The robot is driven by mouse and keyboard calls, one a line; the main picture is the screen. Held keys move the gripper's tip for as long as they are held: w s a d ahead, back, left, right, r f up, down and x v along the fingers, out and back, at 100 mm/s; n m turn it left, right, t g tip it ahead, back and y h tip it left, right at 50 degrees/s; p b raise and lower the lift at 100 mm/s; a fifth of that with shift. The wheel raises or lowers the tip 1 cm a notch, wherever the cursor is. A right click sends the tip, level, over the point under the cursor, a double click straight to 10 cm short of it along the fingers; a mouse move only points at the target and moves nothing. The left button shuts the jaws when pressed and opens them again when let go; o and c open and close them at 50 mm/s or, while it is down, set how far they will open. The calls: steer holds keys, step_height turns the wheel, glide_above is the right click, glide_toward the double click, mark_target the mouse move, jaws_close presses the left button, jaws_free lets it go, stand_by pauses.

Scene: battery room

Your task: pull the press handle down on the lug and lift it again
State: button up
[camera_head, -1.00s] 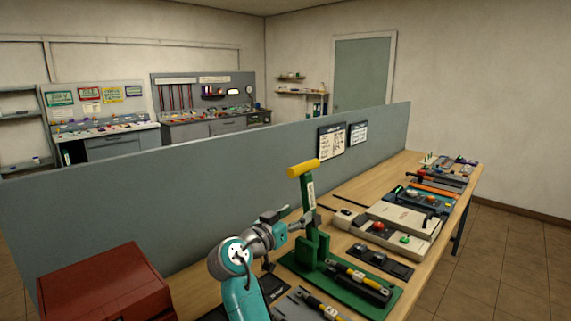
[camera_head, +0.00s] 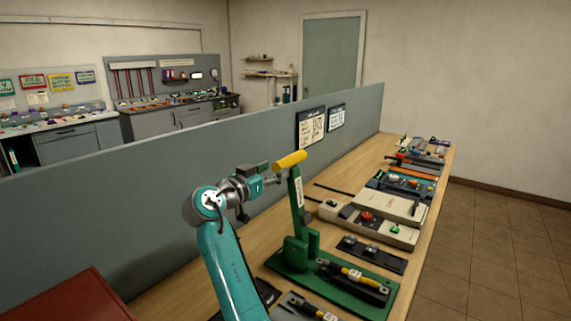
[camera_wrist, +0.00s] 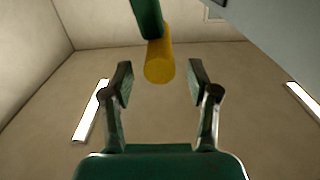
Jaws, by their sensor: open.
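The green press (camera_head: 296,246) stands on its green base plate (camera_head: 345,299) on the bench. Its lever is raised and ends in a yellow handle (camera_head: 290,160). My gripper (camera_head: 276,179) is at the height of the handle, just left of it. In the wrist view the yellow handle (camera_wrist: 159,62) lies between and a little beyond the open fingertips of my gripper (camera_wrist: 159,78), touching neither. A black tool with a yellow band (camera_head: 355,277) lies on the base plate; I cannot make out the lug.
A grey partition (camera_head: 180,190) runs behind the bench (camera_head: 335,190). A red box (camera_head: 68,300) sits at lower left. A beige device with a red button (camera_head: 367,217) and a black switch panel (camera_head: 371,253) lie right of the press.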

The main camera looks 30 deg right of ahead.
mark_target(287, 163)
steer(key=x, duration=0.6)
steer(key=shift+d, duration=0.25)
jaws_close()
